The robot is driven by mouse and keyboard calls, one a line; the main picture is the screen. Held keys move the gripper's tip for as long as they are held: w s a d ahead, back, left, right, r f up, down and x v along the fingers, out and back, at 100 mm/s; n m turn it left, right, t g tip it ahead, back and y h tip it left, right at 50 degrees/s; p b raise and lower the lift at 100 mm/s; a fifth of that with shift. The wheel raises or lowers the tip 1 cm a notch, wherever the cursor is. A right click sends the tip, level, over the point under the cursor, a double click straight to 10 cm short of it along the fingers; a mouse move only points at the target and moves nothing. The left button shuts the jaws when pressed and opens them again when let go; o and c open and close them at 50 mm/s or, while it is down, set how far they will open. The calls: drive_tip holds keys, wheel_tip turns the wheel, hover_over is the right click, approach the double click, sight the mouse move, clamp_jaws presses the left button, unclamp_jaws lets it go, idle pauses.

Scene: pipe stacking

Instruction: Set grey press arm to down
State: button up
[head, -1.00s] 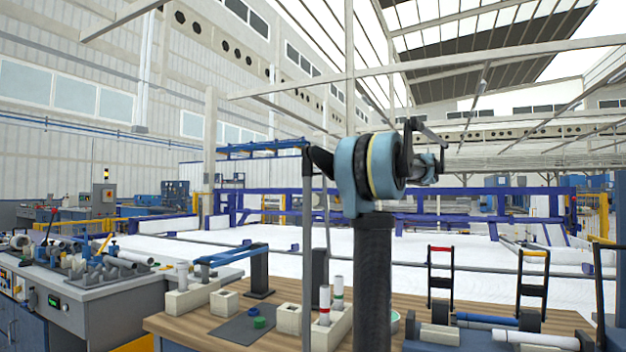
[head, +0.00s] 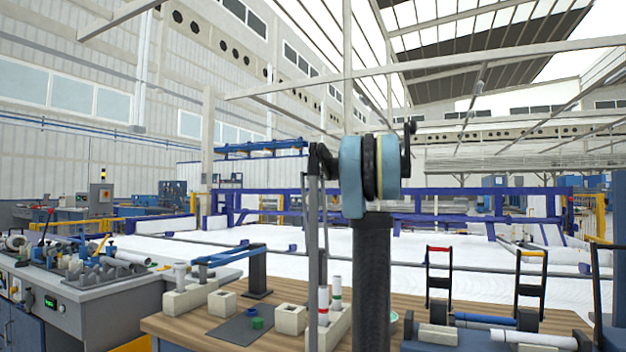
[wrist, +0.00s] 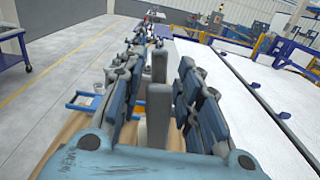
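My gripper (wrist: 160,72) shows in the wrist view with its blue and dark fingers apart. A grey upright bar (wrist: 158,115) stands between the fingers, with clear gaps to both sides. It may be the grey press arm, standing upright, but I cannot tell for sure. In the head view a blue press arm (head: 230,256) reaches left from a black post (head: 257,272) on the wooden bench. A second dark post behind my arm is partly hidden. I cannot make out the grey press arm or my gripper clearly in the head view.
On the wooden bench (head: 180,326) are pale blocks, a dark mat (head: 238,330) with green and blue caps, and white tubes with red and green bands (head: 337,292). Red-topped (head: 439,249) and yellow-topped (head: 532,254) black handles stand at right. A grey workbench is at left.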

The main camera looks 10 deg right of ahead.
drive_tip(key=shift+x, duration=0.75)
drive_tip(key=shift+c, duration=0.2)
clamp_jaws()
